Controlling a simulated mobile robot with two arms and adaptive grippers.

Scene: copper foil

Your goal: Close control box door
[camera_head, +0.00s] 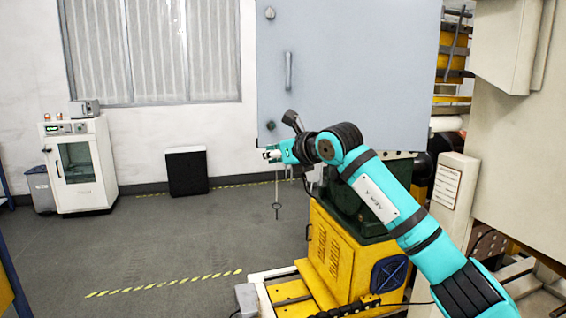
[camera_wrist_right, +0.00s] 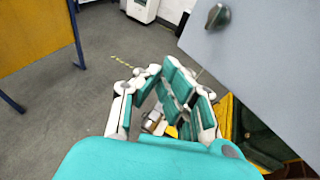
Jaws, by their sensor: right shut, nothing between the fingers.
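The control box door (camera_head: 360,60) is a large flat grey-blue panel in the upper middle of the head view. A bar handle (camera_head: 288,70) and two round knobs sit along its left edge. My right gripper (camera_head: 268,154) is at the door's lower left corner, just below the lower knob. It is shut with nothing in it; I cannot tell whether it touches the door. In the right wrist view the door (camera_wrist_right: 270,65) fills the upper right, with a dark knob, beside my right gripper (camera_wrist_right: 168,88). My left gripper is not in view.
A yellow and green machine (camera_head: 340,250) stands below the door, with a key-like item (camera_head: 277,208) hanging at its left. A grey cabinet (camera_head: 520,140) stands at the right. Open floor (camera_head: 190,240) lies left; a white appliance (camera_head: 80,170) stands by the wall.

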